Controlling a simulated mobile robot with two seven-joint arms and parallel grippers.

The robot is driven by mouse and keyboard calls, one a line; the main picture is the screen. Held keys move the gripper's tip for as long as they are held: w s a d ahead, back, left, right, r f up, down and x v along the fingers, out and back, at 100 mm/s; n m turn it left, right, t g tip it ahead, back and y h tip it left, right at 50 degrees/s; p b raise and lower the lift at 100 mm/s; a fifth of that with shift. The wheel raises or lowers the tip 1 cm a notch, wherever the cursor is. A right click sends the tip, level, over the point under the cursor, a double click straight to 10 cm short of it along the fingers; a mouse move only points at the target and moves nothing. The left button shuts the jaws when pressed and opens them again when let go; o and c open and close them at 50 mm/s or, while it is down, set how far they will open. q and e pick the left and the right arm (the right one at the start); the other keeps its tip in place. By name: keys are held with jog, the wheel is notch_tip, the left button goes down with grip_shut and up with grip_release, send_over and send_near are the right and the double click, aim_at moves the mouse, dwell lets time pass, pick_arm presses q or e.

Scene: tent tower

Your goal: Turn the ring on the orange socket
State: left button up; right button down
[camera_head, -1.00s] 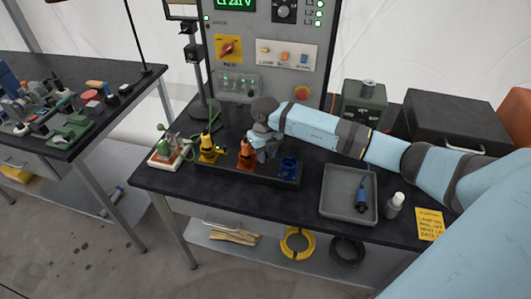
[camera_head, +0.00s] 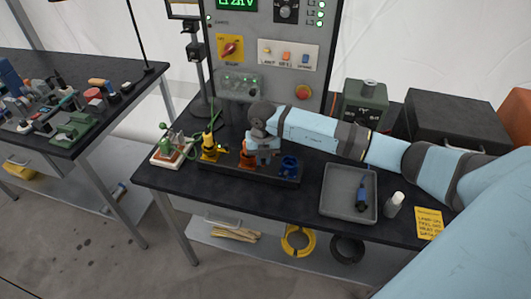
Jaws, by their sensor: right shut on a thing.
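The orange socket (camera_head: 246,160) stands on a dark block (camera_head: 227,174) on the workbench, between a yellow socket with a yellow plug (camera_head: 209,147) and a blue socket (camera_head: 289,166). My right gripper (camera_head: 257,157) reaches in from the right, and its fingers are at the orange socket's right side, shut on its ring. The gripper hides much of the orange socket's upper part and the ring, so the ring's angle cannot be read. My left gripper is not in view.
A grey tray (camera_head: 348,192) with a blue plug (camera_head: 362,195) lies right of the block, with a white bottle (camera_head: 394,204) beside it. A control panel (camera_head: 270,50) rises behind. A small board with green parts (camera_head: 170,151) is at the left.

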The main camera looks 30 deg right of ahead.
jog(key=a+m, duration=0.1)
jog(key=m, duration=0.1)
jog(key=shift+s+a+r+m+p, duration=0.1)
jog(key=shift+a+m+p, duration=0.2)
jog(key=shift+a+m, duration=0.1)
jog(key=shift+w+a+m+p, duration=0.4)
jog(key=shift+a+m, duration=0.35)
jog(key=shift+m, duration=1)
jog(key=shift+w+a+m+p, duration=0.4)
jog(key=shift+a+m, duration=0.4)
jog(key=shift+m, duration=0.9)
jog(key=shift+w+a+m+p, duration=0.4)
jog(key=shift+a+m, duration=0.35)
jog(key=shift+m, duration=1)
jog(key=c, duration=1.1)
grip_release()
notch_tip(320, 180, up, 14)
jog(key=b, duration=0.1)
jog(key=shift+b, duration=0.3)
